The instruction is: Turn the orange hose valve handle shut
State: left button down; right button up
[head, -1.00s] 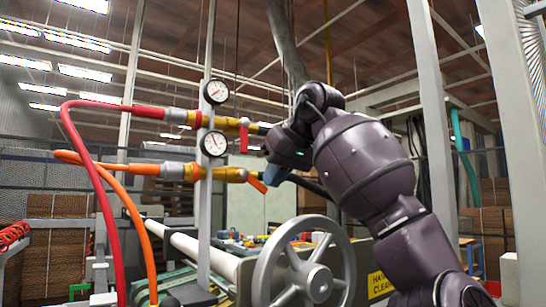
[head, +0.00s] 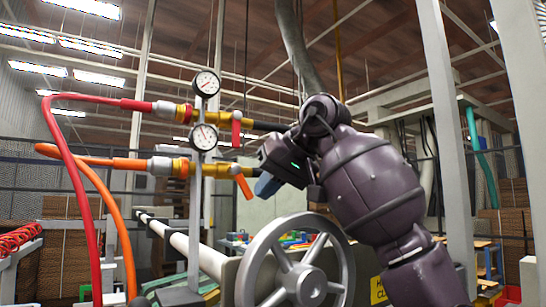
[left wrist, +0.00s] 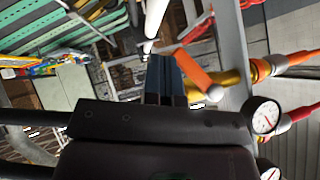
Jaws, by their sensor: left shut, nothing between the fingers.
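The orange hose valve handle (head: 244,187) slants down and to the right from the lower yellow valve body (head: 222,169), which joins the orange hose. In the left wrist view the orange handle (left wrist: 197,74) lies just right of my fingers. My left gripper (head: 266,185) is shut and empty, with its blue-grey fingers right of the handle and close to it. In the left wrist view the gripper (left wrist: 167,75) shows its fingers together. I cannot tell whether they touch the handle. My right gripper is not in view.
A red handle (head: 236,130) hangs on the upper valve, above the orange one. Two gauges (head: 206,83) sit on the grey post. A large grey handwheel (head: 262,262) stands below my arm. The red hose (head: 66,150) loops down at left.

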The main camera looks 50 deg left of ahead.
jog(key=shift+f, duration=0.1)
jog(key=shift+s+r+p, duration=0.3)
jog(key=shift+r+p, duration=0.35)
jog(key=shift+p, duration=0.25)
dwell(0.4)
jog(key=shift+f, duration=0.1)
